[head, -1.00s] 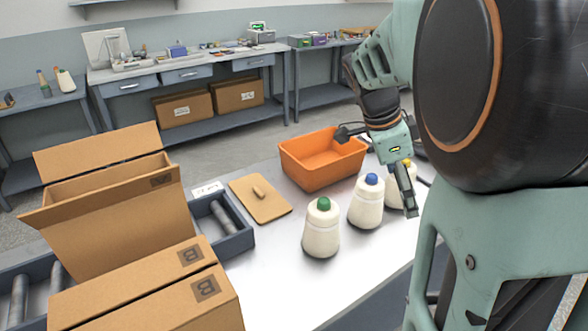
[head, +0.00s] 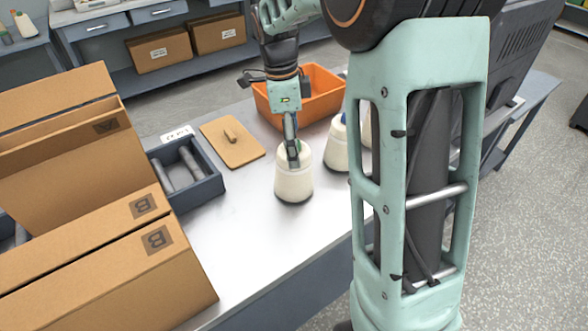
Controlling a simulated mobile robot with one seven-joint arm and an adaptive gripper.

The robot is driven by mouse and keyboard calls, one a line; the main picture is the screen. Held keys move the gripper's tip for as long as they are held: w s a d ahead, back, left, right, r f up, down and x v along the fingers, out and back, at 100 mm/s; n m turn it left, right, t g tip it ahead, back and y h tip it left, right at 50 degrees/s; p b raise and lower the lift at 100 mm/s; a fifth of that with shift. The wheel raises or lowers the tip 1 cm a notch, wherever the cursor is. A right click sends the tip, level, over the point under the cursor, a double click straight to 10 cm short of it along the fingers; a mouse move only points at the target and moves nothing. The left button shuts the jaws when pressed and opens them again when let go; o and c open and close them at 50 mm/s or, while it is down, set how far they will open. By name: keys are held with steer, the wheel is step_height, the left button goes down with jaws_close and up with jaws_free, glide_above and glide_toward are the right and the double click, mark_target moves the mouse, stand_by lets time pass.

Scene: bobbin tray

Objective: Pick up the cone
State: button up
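A cream cone (head: 293,187) with a green tip stands upright on the grey table. My gripper (head: 294,154) points down at its top, with one finger in front of the cone's upper part. The other finger is hidden, so I cannot tell whether the gripper is closed on the cone or still around it. A second cream cone (head: 338,153) with a blue tip stands to the right. A third cone (head: 366,134) is mostly hidden behind my arm.
An orange bin (head: 322,92) stands behind the cones. A brown board (head: 231,143) with a small peg lies to the left. Beyond it are a dark tray (head: 207,190) with grey rollers and open cardboard boxes (head: 70,165). The table front in the middle is bare.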

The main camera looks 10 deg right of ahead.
steer(key=f, duration=0.7)
steer(key=shift+s+d, duration=0.3)
steer(key=shift+d, duration=0.05)
steer(key=shift+r, duration=0.1)
steer(key=c, duration=1.6)
steer(key=shift+r, duration=0.65)
steer(key=shift+w+a+r+p, duration=0.35)
steer(key=shift+w+r, duration=1.6)
steer(key=shift+w, duration=0.35)
steer(key=shift+w+a+r+p, duration=0.25)
steer(key=shift+w+a+r, duration=0.1)
steer(key=shift+w+r, duration=1.8)
steer(key=shift+w+a+r+p, duration=0.35)
steer(key=shift+w+r, duration=1.4)
steer(key=shift+w, duration=0.7)
